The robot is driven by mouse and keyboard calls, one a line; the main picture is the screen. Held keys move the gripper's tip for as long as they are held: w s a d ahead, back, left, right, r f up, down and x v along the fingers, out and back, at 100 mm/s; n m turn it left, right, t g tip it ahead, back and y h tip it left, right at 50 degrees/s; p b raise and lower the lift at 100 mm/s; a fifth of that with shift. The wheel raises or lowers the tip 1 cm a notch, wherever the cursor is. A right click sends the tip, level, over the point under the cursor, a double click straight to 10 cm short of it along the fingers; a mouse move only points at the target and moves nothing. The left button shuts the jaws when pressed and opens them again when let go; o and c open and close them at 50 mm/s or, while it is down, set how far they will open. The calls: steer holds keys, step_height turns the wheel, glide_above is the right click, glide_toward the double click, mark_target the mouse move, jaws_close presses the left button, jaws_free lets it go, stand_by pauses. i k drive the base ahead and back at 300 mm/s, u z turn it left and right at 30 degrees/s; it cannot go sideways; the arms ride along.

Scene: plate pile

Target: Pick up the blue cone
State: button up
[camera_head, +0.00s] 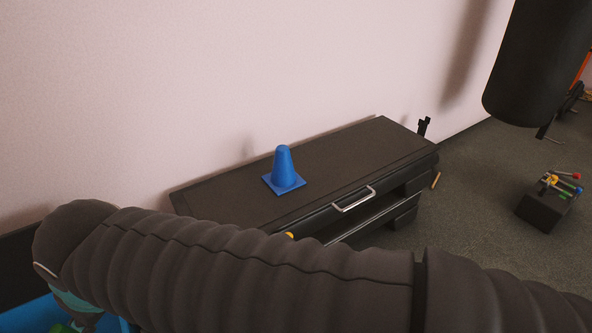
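The blue cone (283,168) stands upright on its square base on top of a low dark cabinet (342,154), left of the middle of the top. Nothing touches it, and its whole near side shows. My arm, in a dark ribbed sleeve, crosses the lower part of the view in front of the cabinet. My gripper cannot be made out in this view, so its position relative to the cone is not shown.
The cabinet stands against a pale wall (200,80) and has a silver handle (353,199). A black box (544,209) with colourful items stands at right. A dark hanging cylinder (540,60) is at upper right. Grey floor (470,220) lies between.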

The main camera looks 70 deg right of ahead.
mark_target(283, 179)
steer(key=z, duration=2.2)
steer(key=k, duration=1.3)
steer(key=z, duration=0.75)
steer(key=i, duration=1.1)
steer(key=u, duration=0.75)
steer(key=i, duration=0.4)
steer(key=u, duration=0.35)
